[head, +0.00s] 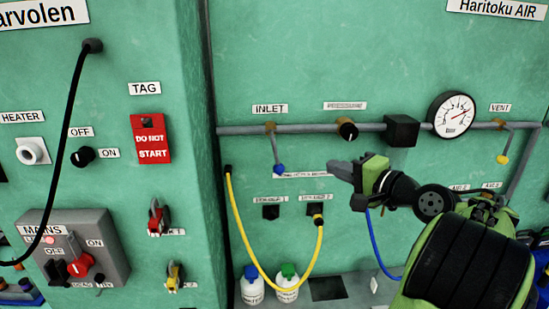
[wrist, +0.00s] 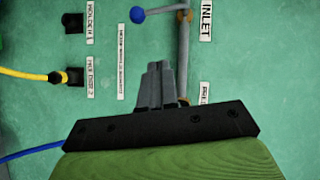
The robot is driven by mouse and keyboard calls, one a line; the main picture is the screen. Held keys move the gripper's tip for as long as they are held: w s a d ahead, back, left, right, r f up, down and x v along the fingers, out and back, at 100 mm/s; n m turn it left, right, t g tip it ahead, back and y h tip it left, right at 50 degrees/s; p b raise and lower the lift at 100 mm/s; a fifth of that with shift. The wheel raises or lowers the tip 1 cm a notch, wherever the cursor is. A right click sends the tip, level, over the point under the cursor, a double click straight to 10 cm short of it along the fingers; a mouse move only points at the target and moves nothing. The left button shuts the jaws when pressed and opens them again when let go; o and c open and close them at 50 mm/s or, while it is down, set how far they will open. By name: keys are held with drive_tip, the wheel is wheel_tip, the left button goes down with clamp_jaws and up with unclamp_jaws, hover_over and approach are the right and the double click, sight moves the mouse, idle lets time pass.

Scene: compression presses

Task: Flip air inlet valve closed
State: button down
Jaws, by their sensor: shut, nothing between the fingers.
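The air inlet valve has a thin lever with a blue ball end (head: 279,169). In the head view the lever hangs down from its brass pivot (head: 270,128) on the grey horizontal pipe (head: 310,129), below the INLET label (head: 270,109). The wrist view shows the blue ball (wrist: 137,14) and the INLET label (wrist: 206,20) at its top edge. My gripper (head: 335,169) is shut and empty, to the right of the blue ball and apart from it in the head view. Its fingers (wrist: 158,72) cover part of the panel in the wrist view.
A black pressure knob (head: 347,130), a black box (head: 401,130) and a round gauge (head: 451,114) sit along the pipe. A vent lever with a yellow ball (head: 502,160) hangs at right. A yellow hose (head: 252,268) loops below the inlet, near two bottles (head: 287,287).

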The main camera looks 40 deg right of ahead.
drive_tip(key=p, duration=0.1)
approach(276, 159)
drive_tip(key=w+d, duration=0.4)
drive_tip(key=shift+w+a+f, duration=0.15)
drive_tip(key=shift+w+a, duration=1)
drive_tip(key=shift+w, duration=0.05)
drive_tip(key=shift+w+a+f+m+t+b, duration=0.4)
drive_tip(key=shift+w+a+f+m+b, duration=0.1)
drive_tip(key=shift+a+b, duration=0.15)
drive_tip(key=shift+a+m, duration=0.15)
drive_tip(key=shift+m, duration=0.25)
drive_tip(key=shift+r+t, duration=0.1)
drive_tip(key=shift+t, duration=0.2)
